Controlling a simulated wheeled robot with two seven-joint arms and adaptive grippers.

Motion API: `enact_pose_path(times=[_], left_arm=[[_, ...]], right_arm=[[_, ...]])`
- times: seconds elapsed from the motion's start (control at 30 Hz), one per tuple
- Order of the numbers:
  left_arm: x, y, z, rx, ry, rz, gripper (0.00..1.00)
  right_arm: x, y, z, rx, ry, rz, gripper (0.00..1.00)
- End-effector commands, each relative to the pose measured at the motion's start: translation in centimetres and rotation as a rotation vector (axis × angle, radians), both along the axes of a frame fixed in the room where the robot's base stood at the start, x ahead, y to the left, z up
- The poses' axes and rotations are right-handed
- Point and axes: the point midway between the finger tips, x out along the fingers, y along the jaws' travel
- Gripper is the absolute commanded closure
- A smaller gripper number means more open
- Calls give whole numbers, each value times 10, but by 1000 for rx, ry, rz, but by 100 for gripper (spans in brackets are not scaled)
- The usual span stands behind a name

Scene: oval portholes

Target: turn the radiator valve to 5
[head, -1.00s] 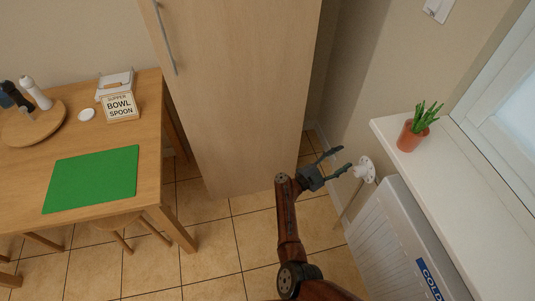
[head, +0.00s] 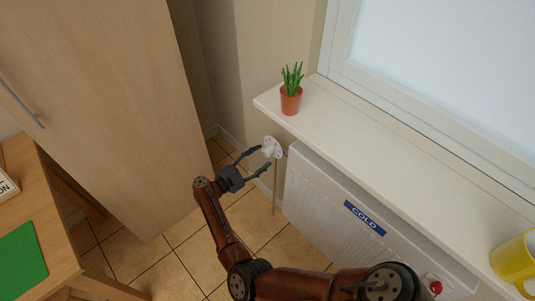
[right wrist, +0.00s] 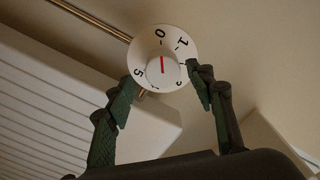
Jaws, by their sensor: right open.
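The radiator valve (head: 272,148) is a white round dial with a knob at the end of the radiator, by the wall. In the right wrist view the dial (right wrist: 148,47) shows the figures 0, 1 and 5; others are hidden or hard to read. A red line on its knob (right wrist: 163,72) points up, about at the 0. My right gripper (head: 263,159) is open and empty, its fingers pointing at the valve. In the right wrist view its fingertips (right wrist: 162,78) lie on either side of the knob; I cannot tell whether they touch it. My left gripper is not in view.
The white radiator (head: 320,205) with a blue COLD label (head: 365,217) runs beneath the windowsill (head: 380,145). A potted plant (head: 291,98) stands on the sill above the valve, a yellow mug (head: 515,262) farther right. A tall wooden cabinet (head: 110,110) stands left of my arm.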

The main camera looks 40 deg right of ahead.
Motion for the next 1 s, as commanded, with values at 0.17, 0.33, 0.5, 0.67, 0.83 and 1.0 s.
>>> enact_pose_path(times=[0.17, 0.33, 0.5, 0.67, 0.83, 1.0], left_arm=[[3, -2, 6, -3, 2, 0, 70], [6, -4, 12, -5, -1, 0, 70], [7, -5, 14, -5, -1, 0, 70], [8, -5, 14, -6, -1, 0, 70], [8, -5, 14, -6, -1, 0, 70], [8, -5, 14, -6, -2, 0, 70]], right_arm=[[5, -23, -1, -1, 0, 7, 50], [6, -38, 0, -1, 0, 7, 50], [6, -42, 0, -1, 0, 6, 50], [5, -43, 0, -1, 0, 6, 51], [5, -43, 0, -1, 0, 5, 63], [5, -43, 0, -1, 0, 4, 75]])
